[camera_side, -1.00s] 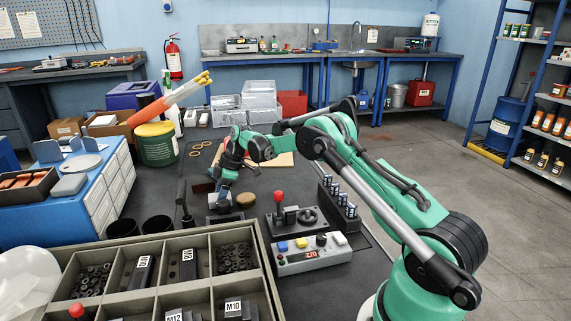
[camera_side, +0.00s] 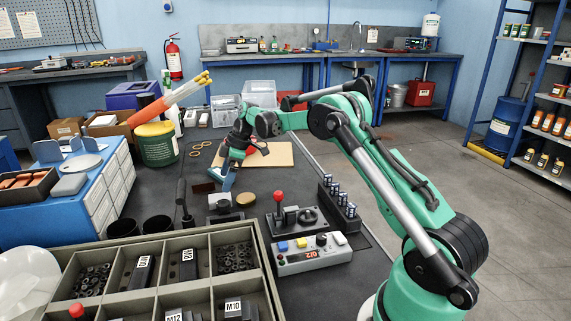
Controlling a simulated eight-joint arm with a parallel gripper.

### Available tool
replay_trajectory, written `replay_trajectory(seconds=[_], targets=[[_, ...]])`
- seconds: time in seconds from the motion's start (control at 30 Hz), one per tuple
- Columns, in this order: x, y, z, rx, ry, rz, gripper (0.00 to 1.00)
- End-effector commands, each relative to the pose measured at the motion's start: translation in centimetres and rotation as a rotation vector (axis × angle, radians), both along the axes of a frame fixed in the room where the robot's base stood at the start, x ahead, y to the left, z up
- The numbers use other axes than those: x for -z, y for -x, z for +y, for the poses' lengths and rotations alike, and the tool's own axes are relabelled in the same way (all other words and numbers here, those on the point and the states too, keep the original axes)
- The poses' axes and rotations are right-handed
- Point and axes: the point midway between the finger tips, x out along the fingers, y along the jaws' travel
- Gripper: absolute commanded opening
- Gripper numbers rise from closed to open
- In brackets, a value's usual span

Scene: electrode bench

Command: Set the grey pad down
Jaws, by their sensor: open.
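A small grey pad (camera_side: 218,201) sits on the dark bench top, beside a round tan-brown pad (camera_side: 246,200). My gripper (camera_side: 226,186) is just above and slightly right of the grey pad, pointing down and tilted. It is open and appears to hold nothing. The gap between its fingertips and the pad is too small to judge. A flat dark plate (camera_side: 222,218) lies in front of the grey pad.
A joystick box with a red knob (camera_side: 279,197) and a button panel (camera_side: 310,255) stand to the right. A divided parts tray (camera_side: 205,242) fills the front. A tan board (camera_side: 268,157) lies behind.

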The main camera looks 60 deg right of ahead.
Motion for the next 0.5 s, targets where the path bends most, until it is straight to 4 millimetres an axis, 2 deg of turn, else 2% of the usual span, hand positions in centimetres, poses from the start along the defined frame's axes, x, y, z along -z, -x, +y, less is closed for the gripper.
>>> replay_trajectory(seconds=[0.1, 0.33, 0.43, 0.5], targets=[[-2.5, 0.8, -0.8, 0.002, -0.001, 0.001, 0.88], [-5.5, 1.6, -1.6, 0.001, 0.000, 0.000, 0.88], [-6.3, 1.8, -1.3, 0.012, 0.003, 0.001, 0.88], [-7.2, 2.1, -0.5, 0.038, 0.009, 0.004, 0.88]])
